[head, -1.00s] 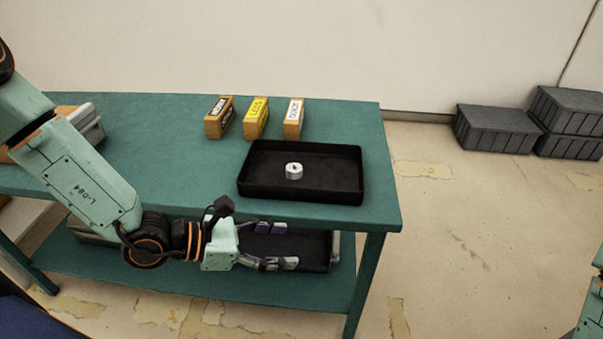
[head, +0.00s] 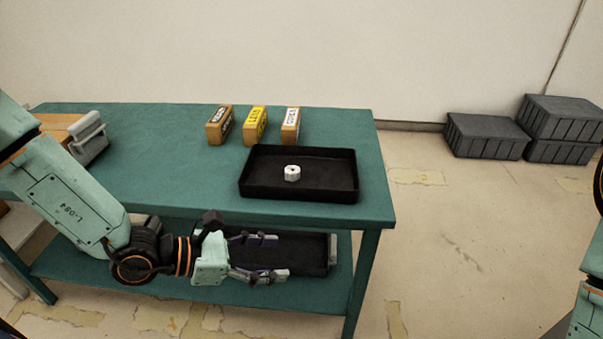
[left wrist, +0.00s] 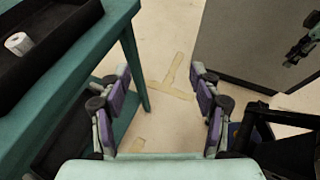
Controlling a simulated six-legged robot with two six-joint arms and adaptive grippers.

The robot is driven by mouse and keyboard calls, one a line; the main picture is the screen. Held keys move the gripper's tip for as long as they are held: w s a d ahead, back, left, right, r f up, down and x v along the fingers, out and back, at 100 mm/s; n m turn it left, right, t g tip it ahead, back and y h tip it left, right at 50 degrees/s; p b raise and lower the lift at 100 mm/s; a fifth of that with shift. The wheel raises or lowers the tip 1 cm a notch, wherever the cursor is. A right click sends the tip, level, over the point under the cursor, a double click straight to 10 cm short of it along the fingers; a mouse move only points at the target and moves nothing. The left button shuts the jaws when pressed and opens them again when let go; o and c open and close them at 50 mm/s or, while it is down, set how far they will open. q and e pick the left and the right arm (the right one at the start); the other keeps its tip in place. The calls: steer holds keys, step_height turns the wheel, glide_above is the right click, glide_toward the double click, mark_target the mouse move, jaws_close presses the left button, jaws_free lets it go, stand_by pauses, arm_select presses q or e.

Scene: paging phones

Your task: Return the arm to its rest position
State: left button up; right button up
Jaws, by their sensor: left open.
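My left arm reaches in from the left in the head view. Its gripper (head: 262,256) is open and empty, in front of the green table (head: 150,150) and below the level of its top. In the left wrist view the left gripper (left wrist: 160,90) shows its two fingers spread wide with only floor between them. My right gripper does not show; only part of my right arm is at the right edge of the head view.
A black tray (head: 330,190) on the table holds a small white cylinder (head: 292,173). Three labelled blocks (head: 254,126) stand behind it. Another black tray (head: 305,252) lies on the lower shelf. Grey crates (head: 487,136) sit by the wall. The floor right of the table is clear.

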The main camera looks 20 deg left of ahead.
arm_select(q)
steer(key=s+a+f+m+g+y, duration=0.1)
steer(key=s+f+m+g+y, duration=0.2)
steer(key=s+f+m+g, duration=0.6)
steer(key=s+a+f+m+y, duration=0.6)
steer(key=s+a+m+y, duration=0.2)
steer(key=a, duration=0.1)
steer(key=s+d+f+m+t, duration=0.1)
steer(key=s+d+f+m, duration=0.1)
steer(key=s+d+m, duration=0.3)
steer(key=shift+f+m, duration=0.15)
steer(key=shift+m, duration=1.15)
steer(key=shift+d, duration=0.1)
